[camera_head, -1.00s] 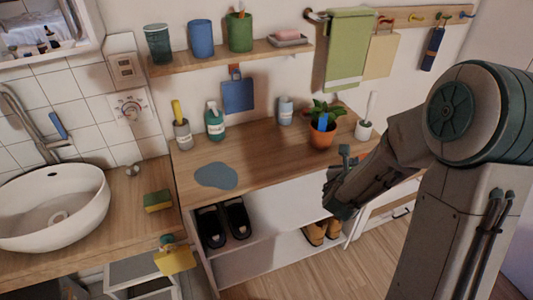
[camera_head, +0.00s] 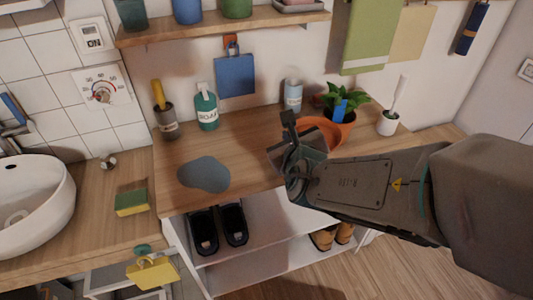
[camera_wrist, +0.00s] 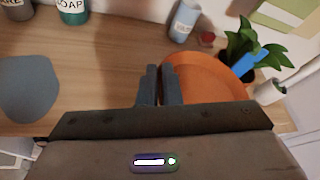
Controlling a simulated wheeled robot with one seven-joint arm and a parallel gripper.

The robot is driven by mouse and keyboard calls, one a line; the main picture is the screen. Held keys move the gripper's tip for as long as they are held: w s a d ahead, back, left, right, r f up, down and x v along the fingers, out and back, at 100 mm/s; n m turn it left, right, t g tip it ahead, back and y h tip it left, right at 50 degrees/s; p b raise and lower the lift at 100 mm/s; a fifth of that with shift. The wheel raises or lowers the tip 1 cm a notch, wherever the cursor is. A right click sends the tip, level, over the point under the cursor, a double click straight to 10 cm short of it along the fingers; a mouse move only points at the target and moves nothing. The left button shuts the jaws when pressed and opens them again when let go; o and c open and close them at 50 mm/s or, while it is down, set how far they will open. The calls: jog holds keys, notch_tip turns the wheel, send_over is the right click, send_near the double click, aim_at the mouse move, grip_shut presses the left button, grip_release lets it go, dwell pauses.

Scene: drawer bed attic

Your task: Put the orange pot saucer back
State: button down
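The orange pot saucer (camera_wrist: 208,78) is large and close in the wrist view, its left rim at my fingers. In the head view it shows as a tilted orange dish (camera_head: 325,128), partly behind my gripper (camera_head: 287,140) and just in front of the potted plant (camera_head: 343,102). The two fingers (camera_wrist: 158,84) are close together and appear shut on the saucer's rim, though the exact contact is hard to see. The saucer appears raised over the wooden bench top (camera_head: 250,140). It hides most of the plant's pot; whether it touches the pot or bench cannot be told.
A white brush holder (camera_head: 388,123) stands right of the plant, and a pale blue bottle (camera_head: 293,95) behind. A green soap bottle (camera_head: 206,108), a grey cup (camera_head: 166,122) and a flat blue-grey mat (camera_head: 204,175) are on the left. The bench's middle is clear.

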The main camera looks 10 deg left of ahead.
send_over(248, 164)
notch_tip(248, 164, down, 7)
jog(key=shift+w+r, duration=0.1)
jog(key=shift+f+b, duration=0.4)
jog(key=shift+f, duration=1.6)
jog(key=shift+f, duration=0.1)
jog(key=shift+f, duration=0.15)
jog(key=c, duration=1.6)
grip_release()
jog(key=shift+r, duration=0.2)
